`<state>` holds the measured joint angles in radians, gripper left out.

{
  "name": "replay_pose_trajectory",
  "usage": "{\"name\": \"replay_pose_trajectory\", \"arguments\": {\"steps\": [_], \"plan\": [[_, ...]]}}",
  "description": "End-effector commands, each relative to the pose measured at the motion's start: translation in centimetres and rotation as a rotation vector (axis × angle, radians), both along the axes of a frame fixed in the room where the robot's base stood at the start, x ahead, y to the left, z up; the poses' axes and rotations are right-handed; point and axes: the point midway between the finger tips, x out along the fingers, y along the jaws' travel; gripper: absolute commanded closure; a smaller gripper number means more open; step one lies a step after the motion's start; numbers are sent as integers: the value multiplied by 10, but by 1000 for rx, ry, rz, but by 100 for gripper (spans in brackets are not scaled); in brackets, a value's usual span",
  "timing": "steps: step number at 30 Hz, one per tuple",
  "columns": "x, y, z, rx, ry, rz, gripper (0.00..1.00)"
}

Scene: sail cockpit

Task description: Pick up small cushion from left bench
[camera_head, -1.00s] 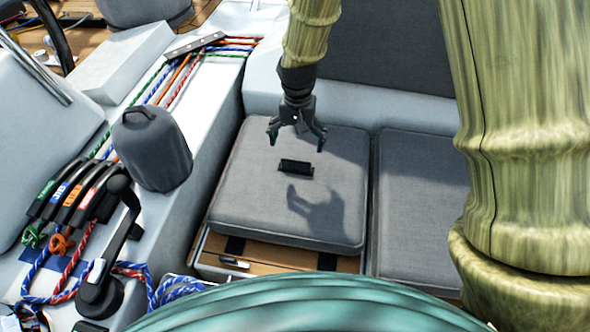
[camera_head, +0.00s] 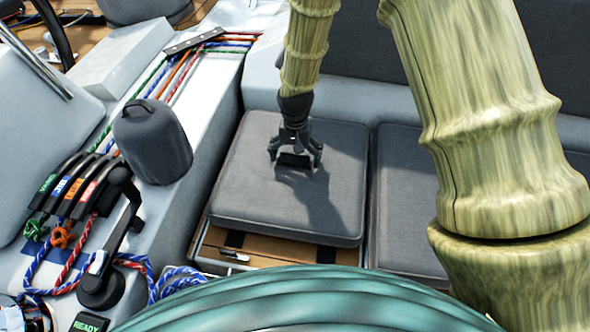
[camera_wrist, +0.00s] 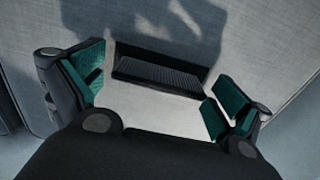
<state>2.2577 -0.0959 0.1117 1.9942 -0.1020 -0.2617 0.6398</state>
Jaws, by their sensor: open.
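The small cushion (camera_head: 265,205) is a grey square pad lying on the wooden bench, with a black strap handle (camera_head: 294,160) on its top. In the wrist view the handle (camera_wrist: 160,70) lies ahead of and between my open fingers, with the grey cushion fabric (camera_wrist: 160,108) around it. My gripper (camera_head: 295,160) is open and empty, pointing down just above the handle. Its green finger pads (camera_wrist: 155,92) stand to either side of the handle, apart from it. The exact height over the cushion is hard to tell.
A longer grey cushion (camera_head: 405,190) lies close on the right. A grey backrest (camera_head: 360,50) stands behind. On the left are a covered winch (camera_head: 152,142), a black winch handle (camera_head: 118,225), rope clutches (camera_head: 75,190) and coloured ropes. A wooden bench edge (camera_head: 290,252) shows in front.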

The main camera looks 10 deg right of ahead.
Motion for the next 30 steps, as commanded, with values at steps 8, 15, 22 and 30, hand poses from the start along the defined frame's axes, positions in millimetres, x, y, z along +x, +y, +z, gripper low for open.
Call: {"name": "replay_pose_trajectory", "arguments": {"steps": [8, 15, 22, 30], "plan": [[0, 0, -2, 0, 0, 0, 7], [0, 0, -2, 0, 0, 0, 51], [0, 0, -1, 0, -1, 0, 91], [0, 0, 1, 0, -1, 0, 91]]}}
